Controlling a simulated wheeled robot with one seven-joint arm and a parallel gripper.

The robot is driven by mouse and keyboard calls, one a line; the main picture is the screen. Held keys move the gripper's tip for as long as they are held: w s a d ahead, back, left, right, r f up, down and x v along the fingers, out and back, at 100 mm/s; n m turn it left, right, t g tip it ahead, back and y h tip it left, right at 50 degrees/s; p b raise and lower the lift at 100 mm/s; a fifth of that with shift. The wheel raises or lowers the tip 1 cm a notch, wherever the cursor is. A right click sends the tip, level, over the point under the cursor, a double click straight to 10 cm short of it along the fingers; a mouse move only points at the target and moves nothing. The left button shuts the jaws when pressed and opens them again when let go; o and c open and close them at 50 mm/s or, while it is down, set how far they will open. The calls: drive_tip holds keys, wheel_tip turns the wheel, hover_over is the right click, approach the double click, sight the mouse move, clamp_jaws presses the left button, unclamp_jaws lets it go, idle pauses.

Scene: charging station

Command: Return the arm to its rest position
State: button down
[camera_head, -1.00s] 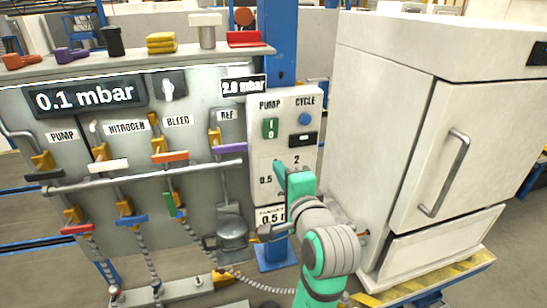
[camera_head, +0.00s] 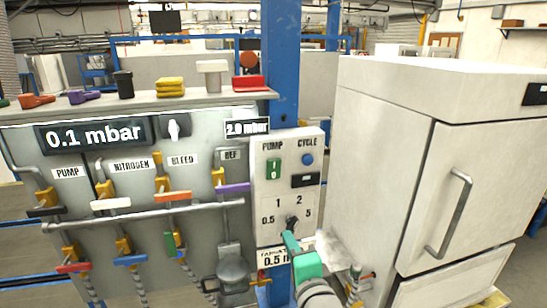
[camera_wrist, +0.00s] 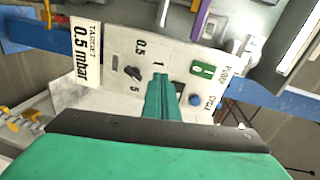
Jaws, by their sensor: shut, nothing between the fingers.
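My green gripper (camera_head: 291,243) is in front of the lower part of the white control box, just below its selector knob (camera_head: 292,223). In the wrist view its fingers (camera_wrist: 161,82) are together with nothing between them, and they hide part of the box face. The knob also shows in the wrist view (camera_wrist: 133,73), to the left of the fingers and apart from them in the picture. The control box (camera_head: 262,215) carries the marks 0.5, 1, 2 and 5, a green pump switch (camera_head: 273,168) and a blue cycle button (camera_head: 308,159). My upper arm links are out of view.
The valve panel (camera_head: 110,245) with coloured handles stands left of the box, reading 0.1 mbar. A white oven-like cabinet (camera_head: 375,160) with a bar handle stands to the right. A blue post (camera_head: 282,60) rises behind the box. Pipes and hoses lie close by below.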

drive_tip(key=s+f+n+h, duration=0.25)
drive_tip(key=s+f, duration=0.45)
drive_tip(key=f, duration=0.6)
drive_tip(key=s+f+n+h, duration=0.1)
drive_tip(key=s+f+n, duration=0.2)
drive_tip(key=s+f, duration=0.75)
drive_tip(key=s+a+f+n, duration=0.1)
drive_tip(key=s+f+n, duration=0.1)
drive_tip(key=s, duration=0.5)
drive_tip(key=s+a+f+n, duration=0.2)
drive_tip(key=s+n, duration=0.2)
drive_tip(key=s, duration=0.4)
drive_tip(key=s+a+f+n+g, duration=0.1)
drive_tip(key=s+a+f+n, duration=0.1)
drive_tip(key=s, duration=0.6)
drive_tip(key=shift+f+n, duration=0.15)
drive_tip(key=shift+n, duration=0.5)
